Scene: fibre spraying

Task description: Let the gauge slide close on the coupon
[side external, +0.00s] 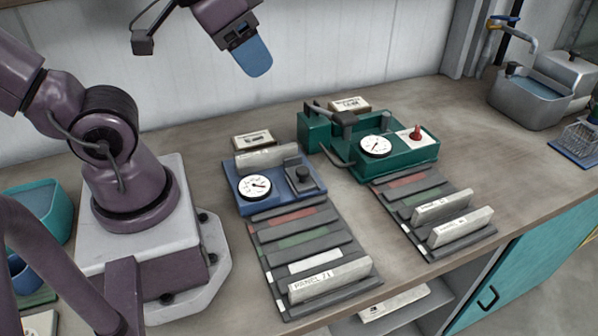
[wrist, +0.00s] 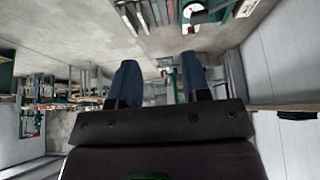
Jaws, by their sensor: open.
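A blue gauge (side external: 239,207) with a white round dial (side external: 255,187) sits on the bench in the side view. A grey slide block with a dark knob (side external: 302,175) is on its right part. A pale grey coupon (side external: 267,158) lies along the gauge's back edge; I cannot tell whether the slide touches it. My gripper (side external: 257,66) is high above and behind the gauge, clear of everything. In the wrist view its two blue fingers (wrist: 159,68) stand apart with nothing between them.
A green device (side external: 413,158) with a dial and a red switch stands right of the gauge. Slotted dark racks (side external: 275,260) holding pale panels lie in front of both devices. A sink basin (side external: 530,101) is at the far right. Bench space behind the devices is partly free.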

